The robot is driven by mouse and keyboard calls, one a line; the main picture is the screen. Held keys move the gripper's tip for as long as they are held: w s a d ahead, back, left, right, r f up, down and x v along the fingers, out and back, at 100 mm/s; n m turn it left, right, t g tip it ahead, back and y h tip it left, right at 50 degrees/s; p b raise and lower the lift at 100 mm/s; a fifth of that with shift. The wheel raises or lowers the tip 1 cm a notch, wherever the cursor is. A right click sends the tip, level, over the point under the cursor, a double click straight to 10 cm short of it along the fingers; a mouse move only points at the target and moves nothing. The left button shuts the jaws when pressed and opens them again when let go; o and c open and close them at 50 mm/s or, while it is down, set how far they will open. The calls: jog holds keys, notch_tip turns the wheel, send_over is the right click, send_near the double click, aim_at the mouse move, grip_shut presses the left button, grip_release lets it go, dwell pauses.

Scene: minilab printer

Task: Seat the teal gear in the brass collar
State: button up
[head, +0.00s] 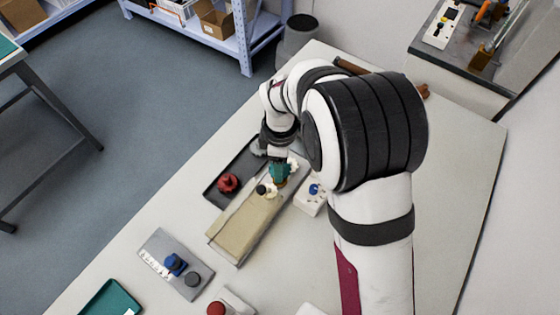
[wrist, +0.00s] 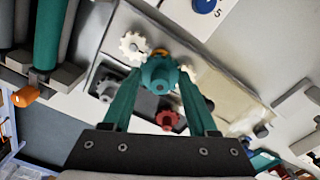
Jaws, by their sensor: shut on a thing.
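My gripper (wrist: 160,80) is shut on the teal gear (wrist: 158,72), which sits between its teal fingertips in the wrist view. In the head view the teal gear (head: 279,172) is at the far end of the beige board (head: 241,222), below my wrist. A small brass-coloured edge (wrist: 161,51), likely the brass collar, shows just past the gear in the wrist view. The gear hides the rest of it. I cannot tell whether gear and collar touch.
White gears stand beside the teal gear, one clear in the wrist view (wrist: 134,46). A red gear (head: 228,182) lies in a dark tray (head: 211,194) to the left. A white plate with a blue knob (head: 314,189) is close on the right. The table's right side is clear.

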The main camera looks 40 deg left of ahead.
jog(key=shift+f, duration=0.1)
jog(key=shift+f, duration=1.15)
jog(key=shift+f, duration=0.85)
